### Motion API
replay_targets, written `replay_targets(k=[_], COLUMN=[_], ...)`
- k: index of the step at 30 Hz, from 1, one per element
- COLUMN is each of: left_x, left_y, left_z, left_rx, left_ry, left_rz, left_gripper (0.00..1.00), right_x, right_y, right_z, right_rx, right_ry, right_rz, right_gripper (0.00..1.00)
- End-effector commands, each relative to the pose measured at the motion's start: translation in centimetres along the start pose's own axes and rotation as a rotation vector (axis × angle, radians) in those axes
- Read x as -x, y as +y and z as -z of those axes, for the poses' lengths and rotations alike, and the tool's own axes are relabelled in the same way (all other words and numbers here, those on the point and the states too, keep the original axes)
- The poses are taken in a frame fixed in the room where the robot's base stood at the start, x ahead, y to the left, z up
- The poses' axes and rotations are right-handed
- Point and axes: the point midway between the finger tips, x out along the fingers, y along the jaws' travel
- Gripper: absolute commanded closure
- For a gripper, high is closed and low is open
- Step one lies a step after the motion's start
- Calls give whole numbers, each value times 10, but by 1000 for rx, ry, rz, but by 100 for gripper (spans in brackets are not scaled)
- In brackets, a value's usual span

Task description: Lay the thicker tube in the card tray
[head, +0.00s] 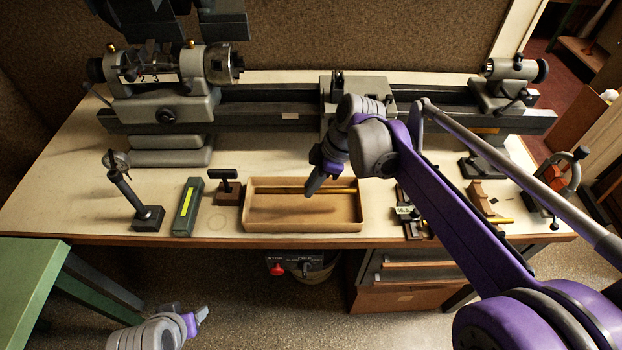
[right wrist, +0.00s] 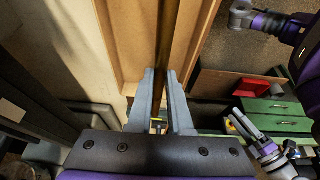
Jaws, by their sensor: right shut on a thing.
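The card tray (head: 303,227) is a shallow brown box at the front middle of the bench. My right gripper (head: 311,190) is over the tray, shut on a brass tube (head: 341,190). The tube lies along the tray's length, near its back wall; I cannot tell whether it touches the floor. In the right wrist view the tube (right wrist: 171,40) runs away from between the fingers (right wrist: 160,105), with the tray (right wrist: 124,45) around it. My left gripper (head: 201,315) hangs low at the front, off the bench; its jaws are not clear.
A green box with a yellow strip (head: 187,207), a wooden block with a black handle (head: 228,191) and a stand (head: 148,218) are left of the tray. Dark blocks (head: 414,213) stand to its right, with a short brass piece (head: 499,220) beyond. A lathe (head: 270,116) spans the back.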

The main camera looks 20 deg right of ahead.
Motion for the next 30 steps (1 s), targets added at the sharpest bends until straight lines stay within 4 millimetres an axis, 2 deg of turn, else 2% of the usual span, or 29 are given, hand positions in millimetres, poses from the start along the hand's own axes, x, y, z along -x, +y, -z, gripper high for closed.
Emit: replay_targets(k=[21,30], left_x=[3,-10], left_y=[0,0], left_z=[3,-8], left_rx=[0,0], left_ry=[2,-5], left_rz=[0,0], left_gripper=[43,43], right_x=[1,-21], right_y=[-2,-3], right_z=[0,-9], right_rx=[-4,-5], right_ry=[-1,-1], right_rz=[11,12], right_gripper=[100,100])
